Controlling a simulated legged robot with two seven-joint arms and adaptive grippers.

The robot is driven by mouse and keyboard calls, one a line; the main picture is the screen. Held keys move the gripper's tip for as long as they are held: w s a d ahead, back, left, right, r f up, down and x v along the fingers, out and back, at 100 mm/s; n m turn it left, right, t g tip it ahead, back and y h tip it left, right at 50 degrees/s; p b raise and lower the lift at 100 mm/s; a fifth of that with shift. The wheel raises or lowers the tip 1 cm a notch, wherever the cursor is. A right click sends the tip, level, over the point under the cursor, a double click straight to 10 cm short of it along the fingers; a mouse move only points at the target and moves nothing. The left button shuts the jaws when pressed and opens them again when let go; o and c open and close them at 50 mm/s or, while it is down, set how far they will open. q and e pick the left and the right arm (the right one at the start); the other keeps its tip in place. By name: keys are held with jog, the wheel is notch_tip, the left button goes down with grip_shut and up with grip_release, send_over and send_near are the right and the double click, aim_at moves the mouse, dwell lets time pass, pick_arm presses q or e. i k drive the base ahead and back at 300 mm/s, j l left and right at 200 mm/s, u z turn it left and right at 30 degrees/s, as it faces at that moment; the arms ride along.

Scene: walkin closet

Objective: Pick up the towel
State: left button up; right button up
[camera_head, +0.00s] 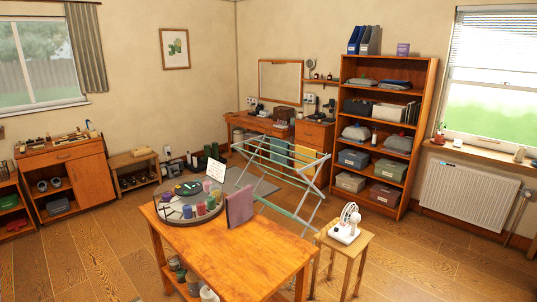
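A mauve cloth-like piece (239,207), perhaps a towel, is upright at the back edge of the wooden table (246,262). I cannot tell whether it stands on the table or hangs from something behind. Behind the table is a folding drying rack (288,213) with thin pale green bars. A teal cloth (279,151) and a yellowish cloth (305,158) show at the rack's far side. I cannot tell which of these cloths is the task's towel. Neither of my grippers is in view.
A round grey tray (172,217) with candles and a small sign sits on the table's left end. A white fan (346,225) stands on a stool (343,244) to the right. Wooden floor (105,255) is clear left of the table. A bookshelf (432,95) stands behind.

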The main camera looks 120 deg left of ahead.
aim_at(312, 171)
jog(key=u, duration=3.85)
